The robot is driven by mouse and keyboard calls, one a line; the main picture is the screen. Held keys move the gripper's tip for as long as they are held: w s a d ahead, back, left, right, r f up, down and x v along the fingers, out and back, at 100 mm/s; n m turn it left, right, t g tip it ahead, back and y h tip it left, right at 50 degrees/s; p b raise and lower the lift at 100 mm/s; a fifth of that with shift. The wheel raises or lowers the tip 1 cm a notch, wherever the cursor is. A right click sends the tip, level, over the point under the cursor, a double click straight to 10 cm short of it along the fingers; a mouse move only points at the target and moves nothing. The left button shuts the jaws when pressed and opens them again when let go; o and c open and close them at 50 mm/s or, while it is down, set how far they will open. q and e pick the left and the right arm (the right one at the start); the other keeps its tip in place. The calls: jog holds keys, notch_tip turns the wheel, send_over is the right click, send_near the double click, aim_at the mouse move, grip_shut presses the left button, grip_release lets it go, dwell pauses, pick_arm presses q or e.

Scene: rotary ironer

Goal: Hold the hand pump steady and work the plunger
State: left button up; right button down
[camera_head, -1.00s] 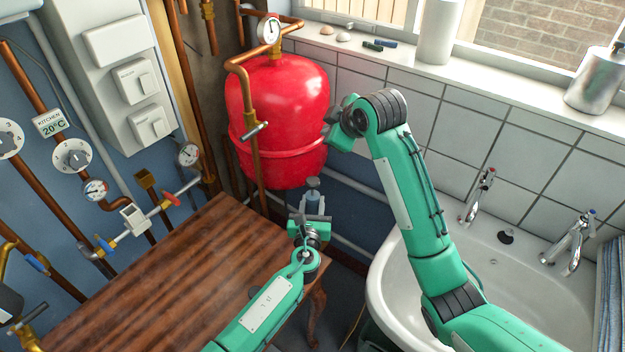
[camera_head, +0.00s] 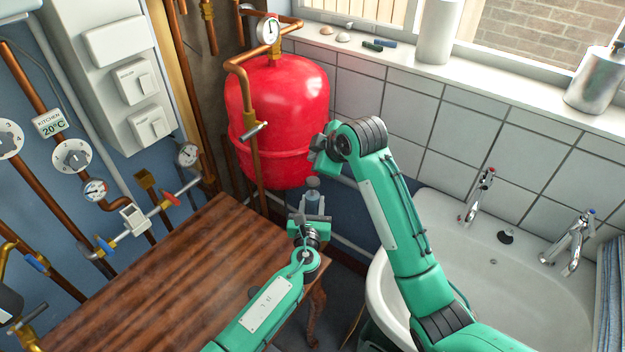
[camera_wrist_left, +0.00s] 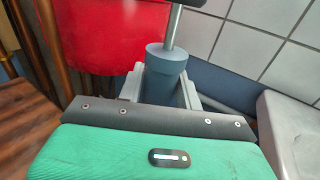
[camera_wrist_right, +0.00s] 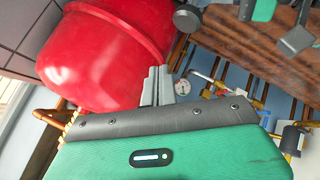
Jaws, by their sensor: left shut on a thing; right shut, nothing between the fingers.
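The hand pump (camera_head: 313,203) is a blue-grey cylinder with a dark knob (camera_head: 312,183) on top. In the left wrist view the pump's body (camera_wrist_left: 166,72) stands between my left fingers, with a bare metal plunger rod (camera_wrist_left: 174,27) above it. My left gripper (camera_head: 311,217) is shut around the body, beside the table's corner. My right gripper (camera_head: 320,160) is above the pump, apart from the knob, with its fingers together and empty. The right wrist view shows these closed fingers (camera_wrist_right: 157,86) and the dark knob (camera_wrist_right: 187,18) near the top edge.
A wooden table (camera_head: 170,275) is at left. A white basin (camera_head: 510,285) with two taps is at right. Tiled wall lies behind my right arm.

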aim_at(316, 182)
jog(key=shift+f, duration=2.4)
jog(key=shift+f, duration=0.15)
jog(key=shift+f, duration=0.3)
jog(key=shift+f, duration=1.7)
dwell(1.3)
jog(key=shift+r, duration=2.15)
jog(key=shift+r, duration=2.5)
